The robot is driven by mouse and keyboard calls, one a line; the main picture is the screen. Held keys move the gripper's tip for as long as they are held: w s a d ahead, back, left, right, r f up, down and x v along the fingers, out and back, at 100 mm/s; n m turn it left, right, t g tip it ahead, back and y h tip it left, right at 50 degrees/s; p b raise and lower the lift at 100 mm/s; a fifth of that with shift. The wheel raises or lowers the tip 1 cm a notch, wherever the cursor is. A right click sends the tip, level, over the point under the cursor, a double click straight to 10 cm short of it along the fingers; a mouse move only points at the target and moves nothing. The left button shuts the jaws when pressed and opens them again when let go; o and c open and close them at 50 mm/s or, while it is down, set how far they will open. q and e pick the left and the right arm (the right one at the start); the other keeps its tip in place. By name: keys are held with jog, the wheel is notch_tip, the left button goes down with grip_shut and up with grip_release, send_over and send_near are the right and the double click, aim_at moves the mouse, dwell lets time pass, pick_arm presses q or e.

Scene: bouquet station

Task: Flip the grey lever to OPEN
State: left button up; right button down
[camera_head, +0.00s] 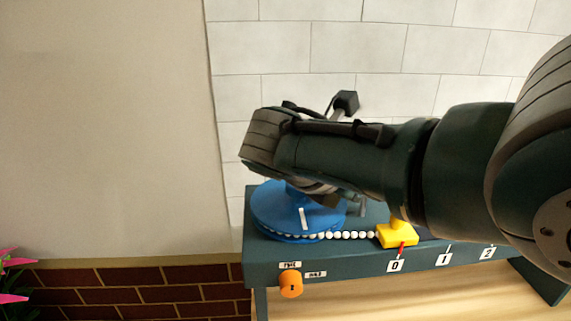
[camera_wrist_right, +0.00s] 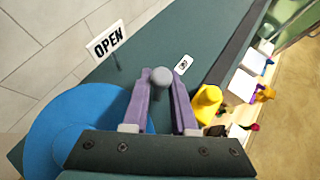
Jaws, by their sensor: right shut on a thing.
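The grey lever shows as a round grey knob (camera_wrist_right: 160,75) in the right wrist view. My right gripper (camera_wrist_right: 162,88) is shut on it, with one purple finger on each side of the shaft just below the ball. A white OPEN sign (camera_wrist_right: 107,42) stands to the left of the knob, apart from it. In the head view my right arm comes in from the right over the bench and hides the lever. My left gripper is not in view.
A blue disc (camera_head: 275,222) sits on the dark teal bench (camera_head: 340,264), with white beads (camera_head: 350,235) running to a yellow slider (camera_head: 398,235) at 0. An orange knob (camera_head: 291,284) is on the front. Pink flowers (camera_head: 10,272) show at left.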

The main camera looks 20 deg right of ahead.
jog(key=c, duration=0.9)
grip_release()
jog(key=shift+a+r, duration=0.25)
jog(key=p+v, duration=0.1)
jog(key=v, duration=0.7)
jog(key=shift+s+a+r+p, duration=0.1)
jog(key=shift+a+p, duration=0.1)
jog(key=shift+p, duration=0.1)
jog(key=shift+s+a+r, duration=0.2)
jog(key=shift+a+r, duration=0.1)
jog(key=shift+a, duration=0.1)
